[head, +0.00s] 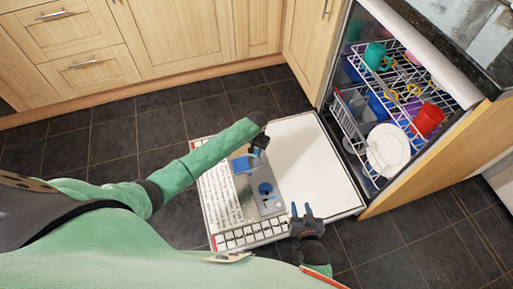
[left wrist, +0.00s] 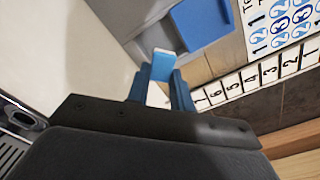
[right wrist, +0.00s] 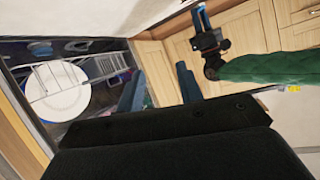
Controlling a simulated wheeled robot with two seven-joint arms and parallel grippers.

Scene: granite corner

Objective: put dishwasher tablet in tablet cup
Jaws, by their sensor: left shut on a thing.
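The dishwasher tablet (left wrist: 163,66), a small white and blue block, sits between the fingertips of my left gripper (left wrist: 160,82), which is shut on it. In the head view my left gripper (head: 257,153) is over the open dishwasher door, beside the dispenser's blue lid (head: 242,164). The grey dispenser panel (head: 250,194) has a round blue part (head: 266,190). The blue lid also shows in the left wrist view (left wrist: 207,20), beyond the tablet. I cannot make out the cup's inside. My right gripper (head: 301,208) is open and empty near the door's front edge.
The door (head: 310,160) lies flat, with a printed label and number grid along its left and front edges. Racks (head: 350,125) with a white plate (head: 388,150), a red cup (head: 429,119) and other dishes stand at right. Wooden cabinets (head: 180,35) line the back.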

